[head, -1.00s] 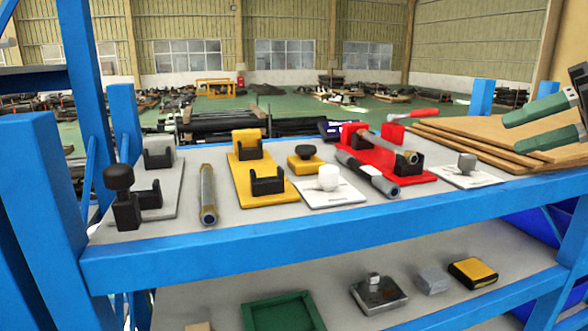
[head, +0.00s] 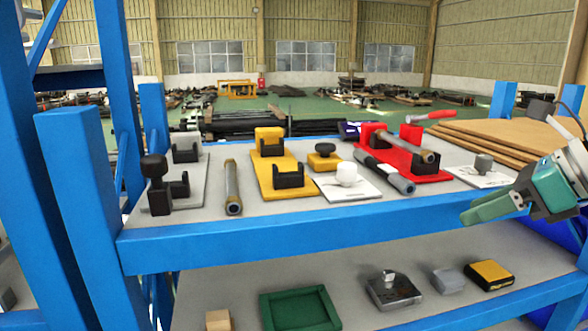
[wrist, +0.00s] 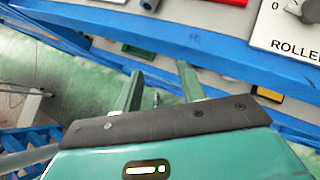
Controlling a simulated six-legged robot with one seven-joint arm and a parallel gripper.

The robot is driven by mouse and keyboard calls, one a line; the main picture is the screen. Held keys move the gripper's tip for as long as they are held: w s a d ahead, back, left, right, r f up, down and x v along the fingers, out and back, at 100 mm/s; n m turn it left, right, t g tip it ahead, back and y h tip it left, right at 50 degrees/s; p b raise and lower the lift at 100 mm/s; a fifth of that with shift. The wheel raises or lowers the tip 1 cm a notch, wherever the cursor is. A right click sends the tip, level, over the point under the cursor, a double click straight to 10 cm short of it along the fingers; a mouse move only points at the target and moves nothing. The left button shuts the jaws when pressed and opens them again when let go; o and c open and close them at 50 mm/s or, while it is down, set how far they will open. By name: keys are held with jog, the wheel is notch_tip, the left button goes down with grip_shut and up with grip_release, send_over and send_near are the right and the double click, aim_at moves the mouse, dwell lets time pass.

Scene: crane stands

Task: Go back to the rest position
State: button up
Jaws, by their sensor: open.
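My gripper (head: 490,208) is at the right of the head view, in front of the shelf's blue front beam, with green fingers pointing left. In the wrist view its two green fingers (wrist: 160,88) stand apart with nothing held between them. The blue shelf rack (head: 330,232) is ahead of me. On its top board, a red stand (head: 432,176) bears a metal roller. A yellow stand (head: 268,180) and a grey stand (head: 193,187) hold no roller.
Loose rollers lie beside the yellow stand (head: 232,187) and by the red stand (head: 384,172). White cards with knobs (head: 357,190) and brown boards (head: 500,135) share the top. The lower shelf holds a green tray (head: 299,297) and small blocks. A blue post (head: 85,200) rises at left.

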jog(key=s+a+f+n+h, duration=0.2)
jog(key=a+f+n, duration=0.2)
jog(key=f+n, duration=0.4)
jog(key=s+a+f+n+h, duration=0.2)
jog(key=a+f+n, duration=0.2)
jog(key=f+n, duration=0.4)
jog(key=s+a+f+n+g+h, duration=0.1)
jog(key=s+a+f+n+h, duration=0.2)
jog(key=f+n, duration=0.6)
jog(key=a+n, duration=0.1)
jog(key=n, duration=0.1)
jog(key=shift+a+n, duration=0.2)
jog(key=shift+n, duration=0.1)
